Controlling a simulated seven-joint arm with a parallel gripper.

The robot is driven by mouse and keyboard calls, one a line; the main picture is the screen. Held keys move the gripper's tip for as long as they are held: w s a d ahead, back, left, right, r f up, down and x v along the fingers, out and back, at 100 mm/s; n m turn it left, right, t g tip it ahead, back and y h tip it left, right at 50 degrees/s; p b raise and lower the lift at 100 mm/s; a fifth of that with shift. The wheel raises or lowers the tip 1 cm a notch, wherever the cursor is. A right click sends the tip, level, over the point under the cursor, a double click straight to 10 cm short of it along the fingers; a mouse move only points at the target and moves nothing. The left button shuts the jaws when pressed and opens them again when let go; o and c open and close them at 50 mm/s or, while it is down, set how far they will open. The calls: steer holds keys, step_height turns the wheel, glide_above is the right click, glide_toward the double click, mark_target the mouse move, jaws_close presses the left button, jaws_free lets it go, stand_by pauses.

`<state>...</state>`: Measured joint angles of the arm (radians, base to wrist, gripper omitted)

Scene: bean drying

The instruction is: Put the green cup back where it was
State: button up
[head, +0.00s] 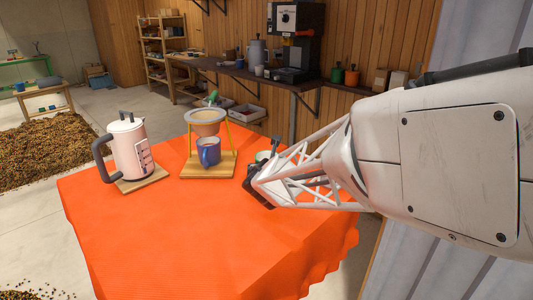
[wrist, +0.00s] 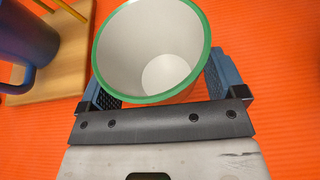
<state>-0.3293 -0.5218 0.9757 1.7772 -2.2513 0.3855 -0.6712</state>
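The green cup (wrist: 150,45) has a green rim and a white inside. In the wrist view I look down into it, and it is empty. My gripper (wrist: 160,90) has its fingers spread wide, one on each side of the cup; the rim hides where fingers and wall meet. In the head view my gripper (head: 262,180) is low at the table's right side and covers most of the cup (head: 262,156). The blue cup (head: 209,153) stands under the dripper (head: 206,120) on its wooden stand (head: 208,174), left of my gripper.
A white kettle (head: 128,150) stands on a wooden board (head: 141,183) at the left of the orange-covered table (head: 210,245). The front of the table is clear. The blue cup and stand edge (wrist: 70,60) are close left of my gripper in the wrist view.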

steer(key=shift+o, duration=0.6)
steer(key=shift+r, duration=0.1)
steer(key=shift+s+r, duration=0.25)
steer(key=shift+s, duration=0.1)
steer(key=v, duration=1.1)
steer(key=shift+s, duration=0.1)
